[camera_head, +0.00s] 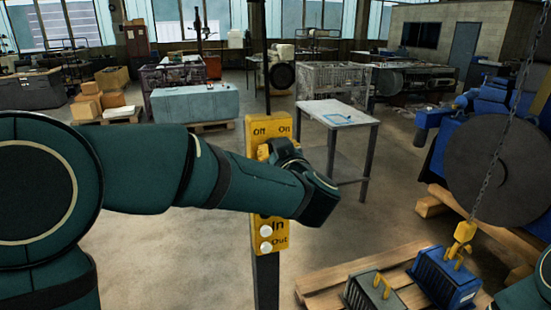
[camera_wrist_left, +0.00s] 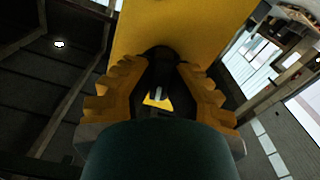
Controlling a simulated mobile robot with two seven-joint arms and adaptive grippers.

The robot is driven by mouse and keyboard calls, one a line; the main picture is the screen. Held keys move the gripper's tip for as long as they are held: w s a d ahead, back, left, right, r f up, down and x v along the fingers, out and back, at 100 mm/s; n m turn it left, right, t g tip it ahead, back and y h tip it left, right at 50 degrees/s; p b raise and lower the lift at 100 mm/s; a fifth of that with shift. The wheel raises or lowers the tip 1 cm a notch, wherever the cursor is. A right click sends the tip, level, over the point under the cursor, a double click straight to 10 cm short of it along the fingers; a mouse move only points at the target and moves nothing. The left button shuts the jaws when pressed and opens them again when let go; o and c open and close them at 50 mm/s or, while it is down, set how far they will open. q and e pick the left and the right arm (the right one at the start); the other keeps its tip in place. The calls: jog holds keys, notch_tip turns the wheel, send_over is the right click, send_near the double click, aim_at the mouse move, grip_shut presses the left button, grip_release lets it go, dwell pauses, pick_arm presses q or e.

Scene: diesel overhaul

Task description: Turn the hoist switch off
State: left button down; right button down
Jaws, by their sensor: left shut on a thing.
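The yellow hoist control box (camera_head: 268,131) stands on a dark post, with "Off" at its upper left and "On" at its upper right. My left gripper (camera_head: 264,152) reaches it just below these labels. In the left wrist view, the gripper's yellow fingers (camera_wrist_left: 160,76) are shut on the black switch knob (camera_wrist_left: 161,55), one on each side. A pale line shows on the knob. The box face (camera_wrist_left: 190,22) fills the top of that view. My left arm hides the knob and the middle of the box in the head view.
White buttons (camera_head: 266,231) marked "In" and "Out" sit lower on the box. A yellow hoist hook (camera_head: 464,232) hangs on a chain above a blue part (camera_head: 446,278) at right. A small table (camera_head: 338,116) stands behind the box.

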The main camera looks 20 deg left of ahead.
pick_arm(q)
jog(key=shift+a+n+b, duration=0.2)
jog(key=shift+n+b, duration=0.45)
jog(key=shift+n, duration=0.35)
jog(key=shift+r+n+b, duration=0.2)
jog(key=shift+n+b, duration=1.3)
jog(key=shift+n, duration=0.5)
jog(key=c, duration=1)
grip_release()
jog(key=shift+o, duration=0.3)
jog(key=shift+w+f, duration=0.15)
jog(key=v, duration=1.2)
